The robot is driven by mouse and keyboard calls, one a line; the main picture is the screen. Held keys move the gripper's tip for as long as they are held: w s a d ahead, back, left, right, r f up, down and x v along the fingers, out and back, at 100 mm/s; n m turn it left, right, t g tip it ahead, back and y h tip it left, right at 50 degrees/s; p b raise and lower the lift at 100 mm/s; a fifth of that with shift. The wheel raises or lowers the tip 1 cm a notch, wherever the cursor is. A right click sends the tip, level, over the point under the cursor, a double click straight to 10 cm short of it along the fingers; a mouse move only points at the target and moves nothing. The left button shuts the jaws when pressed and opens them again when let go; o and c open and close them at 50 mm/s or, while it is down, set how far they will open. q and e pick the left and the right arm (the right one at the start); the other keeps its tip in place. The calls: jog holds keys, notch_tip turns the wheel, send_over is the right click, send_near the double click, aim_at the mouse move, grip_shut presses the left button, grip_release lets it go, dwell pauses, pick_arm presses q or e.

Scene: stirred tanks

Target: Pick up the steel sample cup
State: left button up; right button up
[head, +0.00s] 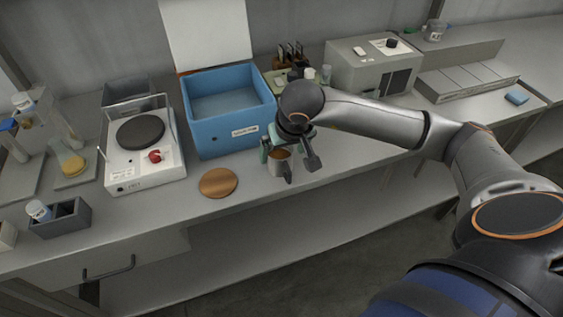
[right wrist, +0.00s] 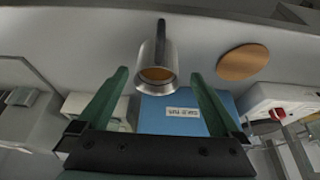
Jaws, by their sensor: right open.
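The steel sample cup (head: 279,166) stands on the bench just in front of the blue box, with a dark handle pointing toward the bench's front edge. In the right wrist view the cup (right wrist: 157,64) shows its open rim and a brown-orange inside. My right gripper (head: 286,153) is open over the cup and partly hides it in the head view. In the right wrist view the green fingers of my right gripper (right wrist: 158,76) lie on either side of the cup, with gaps on both sides. My left gripper is not in view.
A round brown disc (head: 218,182) lies left of the cup. The blue box (head: 231,135) stands close behind, and a white stirrer plate (head: 146,176) with a red knob is farther left. A grey instrument (head: 352,75) stands behind my right arm. Bench space right of the cup is clear.

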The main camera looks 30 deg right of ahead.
aim_at(281, 159)
jog(key=p+x, duration=0.1)
jog(key=x, duration=0.5)
jog(key=shift+w+d+f, duration=0.15)
jog(key=shift+d+f, duration=0.05)
jog(key=shift+f, duration=0.05)
jog(key=c, duration=1.4)
jog(key=shift+r, duration=0.1)
jog(key=shift+c, duration=0.8)
jog(key=shift+r, duration=0.1)
